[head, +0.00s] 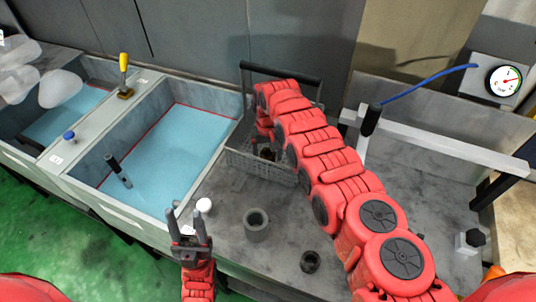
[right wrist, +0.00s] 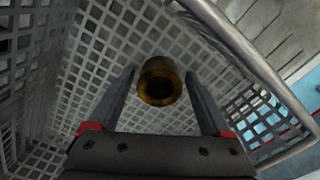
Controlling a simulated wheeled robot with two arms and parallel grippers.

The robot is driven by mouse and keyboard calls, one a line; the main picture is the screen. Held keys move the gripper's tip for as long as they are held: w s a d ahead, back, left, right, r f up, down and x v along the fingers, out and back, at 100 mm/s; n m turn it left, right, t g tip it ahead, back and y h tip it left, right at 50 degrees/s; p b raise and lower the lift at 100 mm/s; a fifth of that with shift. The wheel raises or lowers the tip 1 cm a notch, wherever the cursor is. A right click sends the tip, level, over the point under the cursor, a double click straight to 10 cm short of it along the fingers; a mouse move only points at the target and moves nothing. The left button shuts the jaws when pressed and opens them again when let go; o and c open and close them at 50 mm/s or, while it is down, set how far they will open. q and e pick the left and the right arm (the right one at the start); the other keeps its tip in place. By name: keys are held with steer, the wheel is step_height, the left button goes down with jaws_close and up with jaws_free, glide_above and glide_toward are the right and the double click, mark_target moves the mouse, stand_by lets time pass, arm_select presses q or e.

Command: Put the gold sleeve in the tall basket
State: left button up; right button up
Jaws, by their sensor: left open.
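The grey mesh basket (head: 262,166) with a tall dark handle stands on the bench, and its mesh walls and floor fill much of the right wrist view (right wrist: 95,60). The sleeve lies between and just beyond the fingertips, with gaps on both sides. My left gripper (head: 187,212) is open and empty in front of the bench.
A grey hollow cylinder (head: 257,226) and a small dark ring (head: 310,262) stand on the bench in front of the basket. A white ball-shaped knob (head: 204,205) is near my left gripper. A blue-floored basin (head: 180,145) lies left. A gauge (head: 503,80) is at far right.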

steer(key=shift+o, duration=0.3)
steer(key=shift+r, duration=0.1)
steer(key=shift+r, duration=0.25)
step_height(320, 180, up, 12)
steer(key=b, duration=0.3)
steer(key=shift+f, duration=0.15)
